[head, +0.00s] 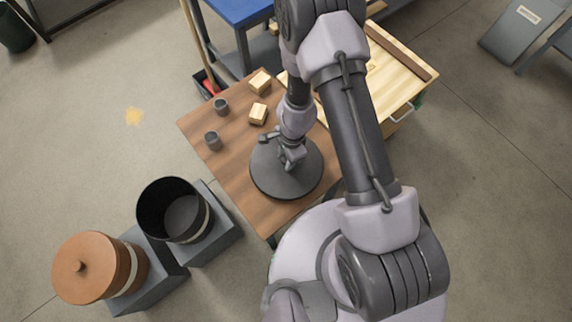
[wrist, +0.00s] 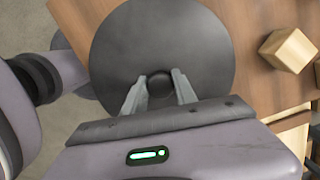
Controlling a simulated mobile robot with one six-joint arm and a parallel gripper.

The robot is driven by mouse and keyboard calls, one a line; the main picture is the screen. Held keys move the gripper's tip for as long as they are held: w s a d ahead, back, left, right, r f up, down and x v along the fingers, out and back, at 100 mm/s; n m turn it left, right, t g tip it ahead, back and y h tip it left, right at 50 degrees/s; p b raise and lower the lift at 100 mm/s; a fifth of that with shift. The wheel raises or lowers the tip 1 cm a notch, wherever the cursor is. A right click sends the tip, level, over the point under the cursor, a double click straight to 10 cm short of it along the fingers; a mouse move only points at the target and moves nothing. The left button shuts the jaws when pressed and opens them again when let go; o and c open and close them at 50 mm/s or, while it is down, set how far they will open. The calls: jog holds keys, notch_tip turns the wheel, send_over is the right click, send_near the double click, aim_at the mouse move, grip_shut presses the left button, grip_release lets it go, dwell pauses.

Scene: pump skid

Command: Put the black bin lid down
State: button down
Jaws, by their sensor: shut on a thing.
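The black bin lid (head: 270,181) is a round dark disc over the wooden table, near its front edge. In the wrist view the lid (wrist: 205,50) fills the upper middle, with a round knob (wrist: 159,84) at its centre. My gripper (wrist: 160,92) is shut on that knob, one finger on each side. In the head view my gripper (head: 291,157) comes down onto the lid from above. I cannot tell whether the lid touches the table top or hangs just above it. The black bin (head: 174,210) stands open at the lower left, its inside showing.
The wooden table (head: 215,125) also holds two wooden blocks (head: 258,113) and two small grey cylinders (head: 213,140) behind the lid. An orange bin with its lid on (head: 85,268) stands left of the black bin. A pale wooden bench (head: 399,62) adjoins at the right.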

notch_tip(320, 180, down, 4)
jog(key=shift+r+b, duration=0.2)
jog(key=shift+b, duration=0.95)
jog(key=shift+r, duration=0.25)
jog(key=shift+f, duration=0.2)
jog(key=c, duration=1)
grip_release()
jog(key=shift+d, duration=0.1)
